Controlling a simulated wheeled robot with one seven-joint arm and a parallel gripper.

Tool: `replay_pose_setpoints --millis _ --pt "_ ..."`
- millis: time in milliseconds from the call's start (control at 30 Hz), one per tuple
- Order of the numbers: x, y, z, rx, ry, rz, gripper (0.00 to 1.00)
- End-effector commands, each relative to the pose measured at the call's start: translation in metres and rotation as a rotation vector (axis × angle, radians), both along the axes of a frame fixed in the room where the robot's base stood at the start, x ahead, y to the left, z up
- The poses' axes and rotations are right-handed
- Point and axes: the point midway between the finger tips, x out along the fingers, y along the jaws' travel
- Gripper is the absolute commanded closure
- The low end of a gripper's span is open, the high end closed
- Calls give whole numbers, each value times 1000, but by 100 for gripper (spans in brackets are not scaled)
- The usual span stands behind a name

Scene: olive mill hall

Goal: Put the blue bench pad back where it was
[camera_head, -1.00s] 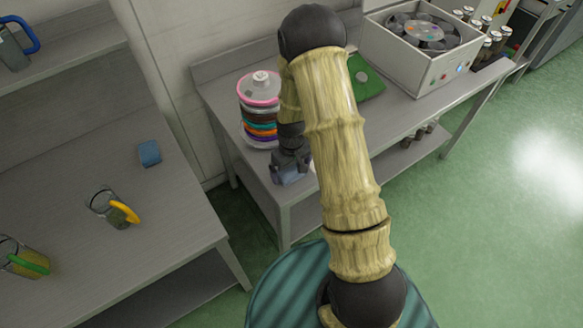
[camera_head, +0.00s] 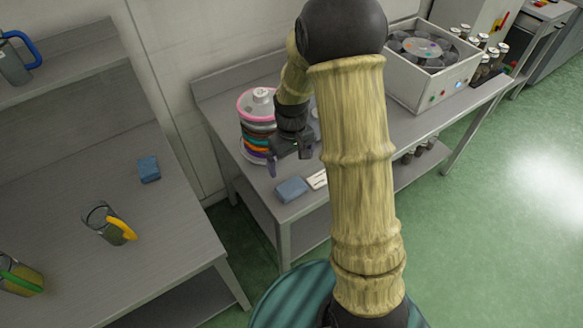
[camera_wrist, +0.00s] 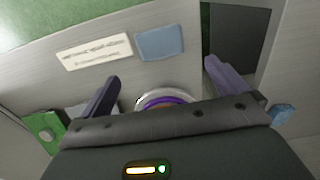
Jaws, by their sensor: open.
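A blue pad (camera_head: 291,190) lies flat near the front edge of the right-hand bench, beside a white printed card (camera_head: 317,180). The wrist view shows this blue pad (camera_wrist: 160,43) next to the card (camera_wrist: 94,52), apart from my fingers. A second, similar blue pad (camera_head: 148,168) lies on the left bench; a blue thing at the right of the wrist view (camera_wrist: 283,115) may be it. My gripper (camera_head: 290,157) is open and empty above the right-hand bench, just behind the first pad. Both fingers also show in the wrist view (camera_wrist: 161,72).
A stack of coloured discs (camera_head: 258,97) stands close to my gripper. A white box with a round carousel (camera_head: 432,82) and several jars stand farther right. A gap separates the two benches.

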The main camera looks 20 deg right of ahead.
Motion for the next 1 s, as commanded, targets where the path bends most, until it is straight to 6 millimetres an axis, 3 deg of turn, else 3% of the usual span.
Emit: replay_pose_setpoints --millis 667,833,1000 --pt "-4 0 6 0 -7 -10 0" --pt "-29 0 32 1 -54 -68 0" --pt "-74 0 64 8 -130 -168 0"
